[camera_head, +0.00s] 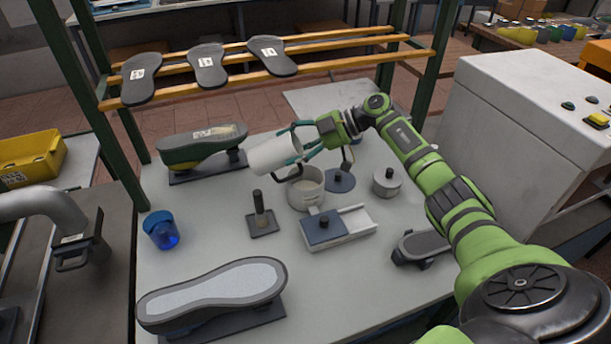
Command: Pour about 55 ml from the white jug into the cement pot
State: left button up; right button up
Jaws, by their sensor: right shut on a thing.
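The white jug (272,156) is held in the air by my right gripper (304,142), which is shut on it at its right side. The jug is tilted well over to one side, and I cannot see inside it or tell whether liquid is leaving it. The cement pot (306,192), a pale round pot with an open top and a handle, stands on the table just below and to the right of the jug. Something pale shows inside the pot.
On the table (215,215) stand a blue cup (161,231), a small upright-handled tool (260,217), a blue and white block (338,226), a lidded pot (387,181) and shoe lasts (212,292). A large white machine (530,140) stands at right. A rack (300,44) holds soles behind.

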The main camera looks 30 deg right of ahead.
jog(key=shift+a+r, duration=0.1)
jog(key=shift+r, duration=0.05)
jog(key=r+p, duration=0.1)
jog(key=h+p, duration=0.1)
jog(key=p, duration=0.1)
jog(key=shift+w+a+r+g, duration=0.15)
jog(key=shift+r+g, duration=0.2)
jog(key=shift+g, duration=0.05)
jog(key=shift+a+f+h+p, duration=0.1)
jog(key=shift+f+h+p, duration=0.15)
jog(key=shift+h+p, duration=0.35)
jog(key=shift+f+g, duration=0.25)
jog(key=shift+g, duration=0.05)
